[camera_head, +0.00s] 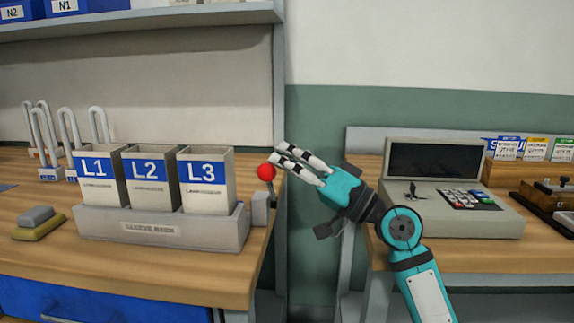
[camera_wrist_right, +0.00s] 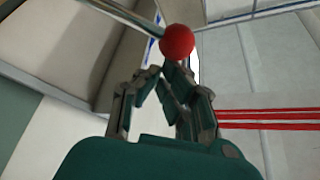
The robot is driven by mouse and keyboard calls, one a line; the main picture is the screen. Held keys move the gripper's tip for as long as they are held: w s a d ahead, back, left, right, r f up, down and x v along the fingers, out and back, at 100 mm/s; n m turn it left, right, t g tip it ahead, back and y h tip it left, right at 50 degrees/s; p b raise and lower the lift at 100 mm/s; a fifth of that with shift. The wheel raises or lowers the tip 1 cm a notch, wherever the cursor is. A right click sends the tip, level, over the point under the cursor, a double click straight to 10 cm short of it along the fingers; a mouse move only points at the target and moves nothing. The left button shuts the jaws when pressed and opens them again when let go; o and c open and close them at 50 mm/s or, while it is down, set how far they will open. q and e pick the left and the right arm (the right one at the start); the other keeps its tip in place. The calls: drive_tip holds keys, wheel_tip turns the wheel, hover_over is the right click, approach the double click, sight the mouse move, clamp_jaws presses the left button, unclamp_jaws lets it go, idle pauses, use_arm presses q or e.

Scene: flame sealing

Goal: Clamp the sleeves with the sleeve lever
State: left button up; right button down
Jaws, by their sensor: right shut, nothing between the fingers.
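The sleeve lever has a red ball knob (camera_head: 266,172) on a thin stem, at the right end of the grey sleeve rack (camera_head: 150,228). The rack holds sleeve boxes L1 (camera_head: 97,190), L2 (camera_head: 148,190) and L3 (camera_head: 206,190). My right gripper (camera_head: 277,162) is shut and empty, with its fingertips beside the knob in the head view. In the right wrist view the red knob (camera_wrist_right: 177,41) lies just beyond the fingertips (camera_wrist_right: 170,68); I cannot tell whether they touch it. My left gripper is not in view.
A grey machine with a dark screen (camera_head: 437,160) and coloured keys stands on the right bench. A gap separates the two benches. A grey and yellow block (camera_head: 38,222) lies at left, near several white hooked loops (camera_head: 70,130). A shelf (camera_head: 150,22) hangs above.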

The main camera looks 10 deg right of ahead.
idle(0.6)
drive_tip(key=v, duration=1.2)
